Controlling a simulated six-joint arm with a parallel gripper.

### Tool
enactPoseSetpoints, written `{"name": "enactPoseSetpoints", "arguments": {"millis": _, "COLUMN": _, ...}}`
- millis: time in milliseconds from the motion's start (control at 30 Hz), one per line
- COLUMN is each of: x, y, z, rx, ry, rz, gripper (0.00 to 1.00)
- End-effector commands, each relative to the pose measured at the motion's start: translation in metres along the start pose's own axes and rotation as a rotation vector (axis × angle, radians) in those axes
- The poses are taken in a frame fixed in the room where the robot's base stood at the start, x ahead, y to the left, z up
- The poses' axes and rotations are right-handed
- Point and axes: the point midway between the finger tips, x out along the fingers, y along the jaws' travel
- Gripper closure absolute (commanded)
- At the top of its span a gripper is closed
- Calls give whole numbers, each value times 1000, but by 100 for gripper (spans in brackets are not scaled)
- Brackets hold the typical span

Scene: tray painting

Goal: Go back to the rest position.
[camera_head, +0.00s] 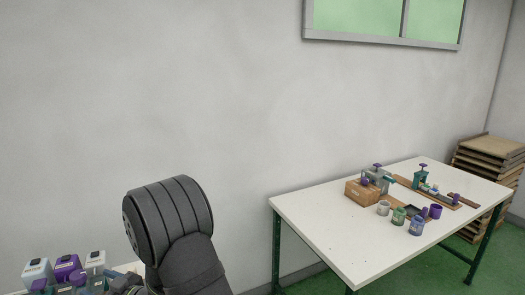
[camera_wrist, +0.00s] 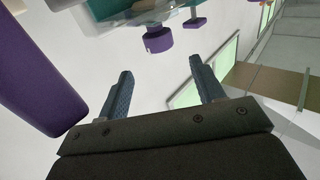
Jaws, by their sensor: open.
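My gripper (camera_wrist: 160,72) shows in the wrist view with its two blue-grey fingers spread wide and nothing between them. The wrist view is tilted. A large purple thing (camera_wrist: 45,75) is close by on the left, and a purple knob (camera_wrist: 158,39) hangs into view at the top, beyond the fingertips. In the head view my dark arm rises at the lower middle, and I cannot make out the gripper clearly there.
Containers with white (camera_head: 37,270) and purple (camera_head: 68,267) tops stand at the lower left, close to my arm. A white table (camera_head: 315,225) at right holds a wooden box (camera_head: 362,193), several jars and small tools. Stacked wooden trays (camera_head: 490,150) stand behind it.

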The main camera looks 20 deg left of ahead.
Motion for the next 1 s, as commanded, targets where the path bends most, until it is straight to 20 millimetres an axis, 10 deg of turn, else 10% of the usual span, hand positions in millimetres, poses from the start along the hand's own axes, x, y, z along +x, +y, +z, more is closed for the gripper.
{"name": "enactPoseSetpoints", "arguments": {"millis": 567, "x": 117, "y": -1, "z": 0, "rx": 0, "ry": 1, "rz": 0, "gripper": 38}}
{"name": "enactPoseSetpoints", "arguments": {"millis": 1000, "x": 82, "y": -1, "z": 0, "rx": 2, "ry": -3, "rz": 136, "gripper": 38}}
